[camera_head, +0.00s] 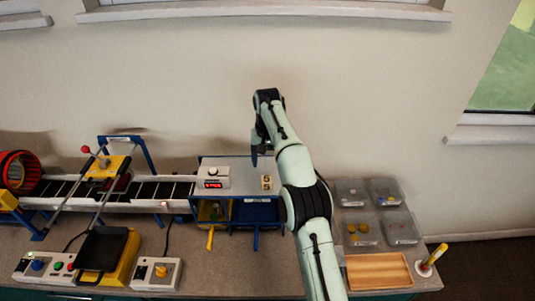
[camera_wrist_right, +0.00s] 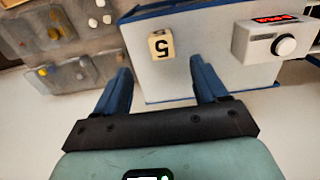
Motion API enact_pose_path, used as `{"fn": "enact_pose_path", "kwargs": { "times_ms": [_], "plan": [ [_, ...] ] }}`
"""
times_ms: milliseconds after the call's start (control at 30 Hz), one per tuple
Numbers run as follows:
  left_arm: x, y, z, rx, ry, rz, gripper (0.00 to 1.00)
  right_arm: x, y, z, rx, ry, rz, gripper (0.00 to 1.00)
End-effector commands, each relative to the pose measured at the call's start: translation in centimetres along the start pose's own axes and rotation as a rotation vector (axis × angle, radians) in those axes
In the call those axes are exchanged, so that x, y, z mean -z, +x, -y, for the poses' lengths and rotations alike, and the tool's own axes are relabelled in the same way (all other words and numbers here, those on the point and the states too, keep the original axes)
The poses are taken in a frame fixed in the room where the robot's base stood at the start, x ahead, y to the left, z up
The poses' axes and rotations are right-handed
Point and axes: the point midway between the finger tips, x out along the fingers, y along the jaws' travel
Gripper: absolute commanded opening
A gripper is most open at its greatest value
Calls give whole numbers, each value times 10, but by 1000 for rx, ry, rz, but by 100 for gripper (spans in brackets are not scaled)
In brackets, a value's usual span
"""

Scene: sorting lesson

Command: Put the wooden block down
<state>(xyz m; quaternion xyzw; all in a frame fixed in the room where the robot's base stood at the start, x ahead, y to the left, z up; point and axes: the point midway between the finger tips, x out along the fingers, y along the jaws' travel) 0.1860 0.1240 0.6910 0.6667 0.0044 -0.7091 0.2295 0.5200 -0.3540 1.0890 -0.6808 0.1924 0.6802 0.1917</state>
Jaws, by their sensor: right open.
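The wooden block (camera_head: 266,183) is a pale cube marked with a dark 5. It stands on the grey top of the blue-framed stand (camera_head: 236,163), to the right of a white box with a red display. In the right wrist view the block (camera_wrist_right: 160,45) sits beyond the fingertips, in line with the gap between them and apart from them. My right gripper (camera_head: 258,156) is above the stand's top. Its blue fingers (camera_wrist_right: 163,76) are spread with nothing between them. My left gripper is in neither view.
The white display box (camera_head: 212,178) shares the stand's top. A conveyor (camera_head: 150,192) runs to the left. Clear bins (camera_head: 360,228) with small pieces and a wooden tray (camera_head: 378,271) lie to the right. The stand's top is bare behind the block.

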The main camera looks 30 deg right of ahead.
Motion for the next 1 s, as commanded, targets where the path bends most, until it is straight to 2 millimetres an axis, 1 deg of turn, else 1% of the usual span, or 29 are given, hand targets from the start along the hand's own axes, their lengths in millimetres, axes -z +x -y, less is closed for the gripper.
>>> {"fn": "enact_pose_path", "kwargs": {
  "times_ms": [33, 133, 333, 533, 1000],
  "plan": [
    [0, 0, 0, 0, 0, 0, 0, 1, -6, 0, 0, 0, -2, 72],
    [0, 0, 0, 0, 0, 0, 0, 1, -13, 0, 0, 0, -3, 72],
    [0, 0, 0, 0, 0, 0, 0, 0, -23, 0, 1, 0, -2, 72],
    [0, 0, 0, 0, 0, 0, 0, -1, -26, 0, 1, 0, 0, 72],
    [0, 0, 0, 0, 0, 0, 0, -1, -26, 0, 1, 0, 0, 72]
  ]
}}
